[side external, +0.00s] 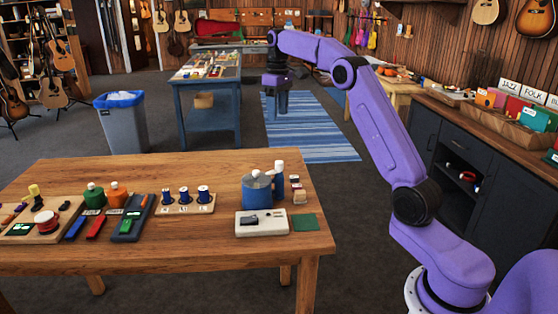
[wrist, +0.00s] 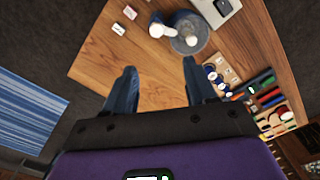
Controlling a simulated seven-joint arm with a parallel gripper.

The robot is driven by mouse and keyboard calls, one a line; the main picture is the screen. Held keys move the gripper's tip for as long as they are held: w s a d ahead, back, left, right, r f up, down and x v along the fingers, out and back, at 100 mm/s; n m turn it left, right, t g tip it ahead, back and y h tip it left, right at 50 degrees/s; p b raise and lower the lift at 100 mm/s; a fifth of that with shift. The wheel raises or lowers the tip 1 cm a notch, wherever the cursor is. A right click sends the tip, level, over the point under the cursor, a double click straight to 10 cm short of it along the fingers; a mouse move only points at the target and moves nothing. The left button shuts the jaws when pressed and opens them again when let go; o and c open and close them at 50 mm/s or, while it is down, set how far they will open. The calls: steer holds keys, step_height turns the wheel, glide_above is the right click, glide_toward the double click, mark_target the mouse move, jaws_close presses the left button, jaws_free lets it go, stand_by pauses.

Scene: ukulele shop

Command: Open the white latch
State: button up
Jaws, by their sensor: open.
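A blue container (side external: 257,196) with a grey top stands near the right end of the wooden table. A small white piece (side external: 256,173) shows on its top; I cannot tell for sure that this is the white latch. A white-capped blue bottle (side external: 279,170) stands beside it. The container's round grey top (wrist: 190,40) and the white cap (wrist: 156,30) show in the wrist view. My gripper (side external: 282,112) is above and behind the table, fingers down, apart from everything. In the wrist view my gripper (wrist: 158,76) has its fingers spread with nothing between them.
A white box (side external: 262,222) and a green square (side external: 305,222) lie in front of the container. Small blocks (side external: 298,194) lie to its right. The table's front edge (side external: 150,262) is clear.

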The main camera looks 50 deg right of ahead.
mark_target(279, 162)
steer(key=f, duration=1.7)
steer(key=shift+d+f, duration=0.25)
jaws_close()
